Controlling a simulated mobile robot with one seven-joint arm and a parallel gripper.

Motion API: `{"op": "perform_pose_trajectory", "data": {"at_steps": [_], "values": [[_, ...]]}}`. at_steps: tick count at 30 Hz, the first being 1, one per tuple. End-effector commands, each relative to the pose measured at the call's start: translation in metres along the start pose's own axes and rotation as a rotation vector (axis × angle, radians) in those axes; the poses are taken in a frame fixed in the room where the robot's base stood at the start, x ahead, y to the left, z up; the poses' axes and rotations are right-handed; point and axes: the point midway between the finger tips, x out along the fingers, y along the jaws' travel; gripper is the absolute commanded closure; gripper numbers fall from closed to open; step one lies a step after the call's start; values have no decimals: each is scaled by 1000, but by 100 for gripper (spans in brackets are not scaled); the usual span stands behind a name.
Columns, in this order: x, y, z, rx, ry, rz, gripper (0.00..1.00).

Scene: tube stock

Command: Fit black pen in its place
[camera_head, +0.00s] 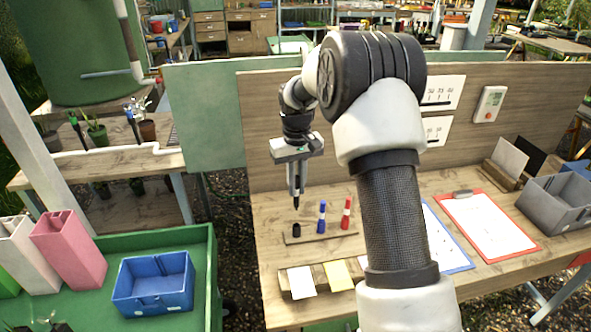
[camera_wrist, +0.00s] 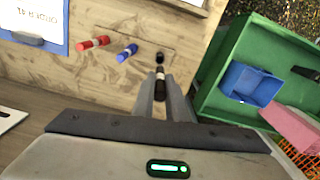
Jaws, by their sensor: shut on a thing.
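My gripper (camera_head: 297,180) is shut on the black pen (camera_head: 296,202), which points down above the work table. In the wrist view the black pen (camera_wrist: 160,76) sits between the two fingertips (camera_wrist: 163,94). A thin wooden holder (camera_head: 322,237) lies on the table below.
A card rack (camera_head: 325,276) stands at the table's front. Clipboards (camera_head: 487,225) and a grey bin (camera_head: 556,204) lie to the right. A wooden panel (camera_head: 262,150) rises behind. A green tray with a blue box (camera_head: 152,284) and a pink holder (camera_head: 68,248) is at left.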

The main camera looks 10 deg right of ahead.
Motion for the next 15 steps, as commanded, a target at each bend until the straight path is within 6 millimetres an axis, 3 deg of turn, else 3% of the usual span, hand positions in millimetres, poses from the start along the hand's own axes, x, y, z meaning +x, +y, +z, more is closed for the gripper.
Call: {"op": "perform_pose_trajectory", "data": {"at_steps": [8, 15], "values": [[14, 1, -3, -4, -6, -3, 100], [38, 1, -3, -3, -4, -2, 100]]}}
